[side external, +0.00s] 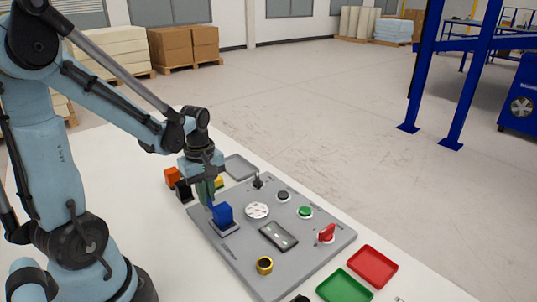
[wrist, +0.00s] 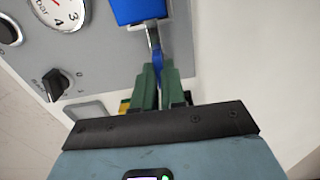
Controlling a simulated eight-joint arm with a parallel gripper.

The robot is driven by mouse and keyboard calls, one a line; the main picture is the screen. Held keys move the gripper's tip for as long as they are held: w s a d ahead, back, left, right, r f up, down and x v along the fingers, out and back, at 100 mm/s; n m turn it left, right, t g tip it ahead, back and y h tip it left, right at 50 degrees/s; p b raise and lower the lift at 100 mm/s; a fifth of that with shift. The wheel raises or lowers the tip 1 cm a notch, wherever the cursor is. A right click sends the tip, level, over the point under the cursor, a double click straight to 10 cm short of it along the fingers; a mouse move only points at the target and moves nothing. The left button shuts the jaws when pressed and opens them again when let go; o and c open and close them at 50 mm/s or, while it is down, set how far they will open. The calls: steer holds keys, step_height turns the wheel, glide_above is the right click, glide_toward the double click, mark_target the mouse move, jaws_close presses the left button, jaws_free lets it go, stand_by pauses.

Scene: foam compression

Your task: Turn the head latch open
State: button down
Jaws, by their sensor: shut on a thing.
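The head latch appears to be the blue part on the left edge of the grey panel. A narrow grey and blue lever (wrist: 156,50) runs from the block down between my green fingers. My gripper (side external: 207,194) is beside the block on its left, and in the wrist view its fingertips (wrist: 158,72) are shut on the lever. The far end of the lever is hidden between the fingers.
The grey panel (side external: 240,250) also carries a round gauge (side external: 257,211), a black knob (wrist: 55,84), a green button (side external: 305,211), a red switch (side external: 327,233) and a yellow ring (side external: 264,265). Red (side external: 373,267) and green (side external: 345,286) trays lie to the right. Orange block (side external: 172,177) stands behind my gripper.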

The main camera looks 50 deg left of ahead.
steer(key=m, duration=0.8)
steer(key=shift+m, duration=0.3)
steer(key=m, duration=0.4)
steer(key=shift+m, duration=0.3)
steer(key=m, duration=0.4)
steer(key=shift+m, duration=0.3)
steer(key=c, duration=1.2)
jaws_free()
steer(key=shift+r, duration=0.15)
